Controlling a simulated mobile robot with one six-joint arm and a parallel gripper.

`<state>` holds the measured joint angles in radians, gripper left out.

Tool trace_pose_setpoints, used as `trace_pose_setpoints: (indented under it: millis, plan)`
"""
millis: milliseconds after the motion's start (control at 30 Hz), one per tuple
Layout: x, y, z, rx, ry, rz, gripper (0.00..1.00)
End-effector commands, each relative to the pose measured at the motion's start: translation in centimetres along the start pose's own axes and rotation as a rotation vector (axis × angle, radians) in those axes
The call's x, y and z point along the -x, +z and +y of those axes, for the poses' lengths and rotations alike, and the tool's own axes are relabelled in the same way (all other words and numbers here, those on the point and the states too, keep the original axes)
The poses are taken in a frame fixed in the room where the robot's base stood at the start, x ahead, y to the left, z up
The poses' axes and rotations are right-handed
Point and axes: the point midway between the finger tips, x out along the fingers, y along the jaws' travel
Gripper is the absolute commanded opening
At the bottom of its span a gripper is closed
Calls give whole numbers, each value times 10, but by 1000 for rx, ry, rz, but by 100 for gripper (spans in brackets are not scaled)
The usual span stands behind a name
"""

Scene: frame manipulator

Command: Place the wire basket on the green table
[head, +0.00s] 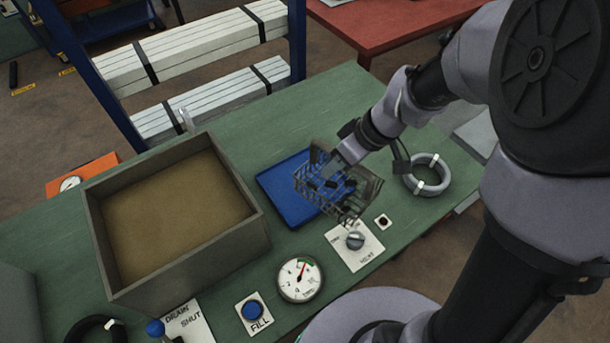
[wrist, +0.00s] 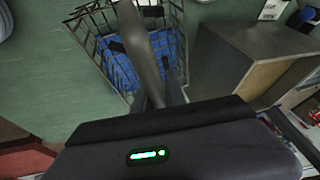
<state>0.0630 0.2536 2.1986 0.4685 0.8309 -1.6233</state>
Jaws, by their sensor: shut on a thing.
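The wire basket (head: 357,201) is a dark grey mesh basket with several small black items inside, seen over the blue tray in the head view. It also shows in the wrist view (wrist: 95,45), below my gripper. My gripper (head: 335,175) is shut on the wire basket, and its fingertips are partly hidden by the arm and mesh. The green table (head: 330,105) lies beneath. I cannot tell whether the basket touches the tray or table or hangs just above.
A blue tray (head: 285,205) lies beside and under the basket. A large grey bin (head: 255,225) stands left. A coiled grey hose (head: 440,185) lies right. A gauge (head: 300,279), a knob plate (head: 360,258) and a blue fill button (head: 252,310) line the front. Bare table shows behind the tray.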

Motion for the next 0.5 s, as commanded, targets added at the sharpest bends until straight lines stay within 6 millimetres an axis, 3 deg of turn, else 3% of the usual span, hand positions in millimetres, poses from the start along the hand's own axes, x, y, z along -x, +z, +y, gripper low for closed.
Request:
trace_pose_setpoints:
  millis: [33, 200, 500]
  plan:
    - [12, -6, -14, 78, -33, -17, 0]
    - [35, -12, -56, 376, -156, -82, 0]
    - [68, -13, -106, 749, -312, -164, 0]
